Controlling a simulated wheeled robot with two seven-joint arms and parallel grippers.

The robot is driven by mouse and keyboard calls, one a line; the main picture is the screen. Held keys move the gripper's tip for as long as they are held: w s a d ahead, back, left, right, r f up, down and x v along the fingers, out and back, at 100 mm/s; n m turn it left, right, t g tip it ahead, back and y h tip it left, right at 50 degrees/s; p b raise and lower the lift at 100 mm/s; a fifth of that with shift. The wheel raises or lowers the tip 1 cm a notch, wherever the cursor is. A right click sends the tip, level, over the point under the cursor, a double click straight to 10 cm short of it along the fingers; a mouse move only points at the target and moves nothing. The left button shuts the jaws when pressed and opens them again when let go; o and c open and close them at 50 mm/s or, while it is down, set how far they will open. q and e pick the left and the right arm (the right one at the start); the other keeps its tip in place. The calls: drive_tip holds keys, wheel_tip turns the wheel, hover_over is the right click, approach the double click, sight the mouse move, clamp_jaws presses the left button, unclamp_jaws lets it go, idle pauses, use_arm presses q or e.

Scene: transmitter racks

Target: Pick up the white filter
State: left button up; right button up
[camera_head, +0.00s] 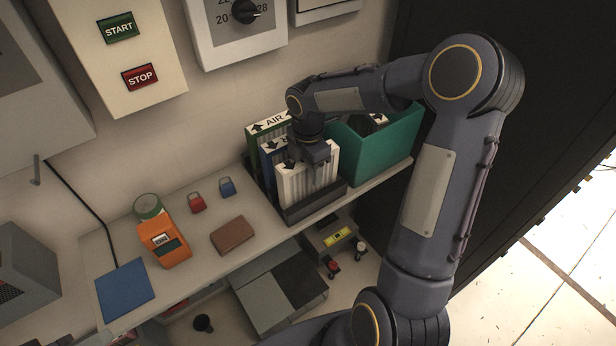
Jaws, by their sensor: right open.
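The white filter (307,185) is a pleated panel standing upright at the front of a dark rack (316,205) on the shelf. Behind it in the same rack stand a blue-framed filter (267,162) and a green-framed filter (256,131) marked AIR with arrows. My right gripper (315,158) is open at the top edge of the white filter, pointing down. I cannot tell whether its fingers straddle the edge, and the hand hides part of the filters' tops. My left gripper is not in view.
A green bin (378,150) stands close to the right of the rack. On the shelf to the left are an orange device (163,243), a brown block (232,236), a red padlock (196,203), a blue padlock (227,187) and a blue pad (125,290). Wall panels rise behind.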

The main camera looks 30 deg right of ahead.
drive_tip(key=c, duration=1.1)
drive_tip(key=shift+r, duration=0.1)
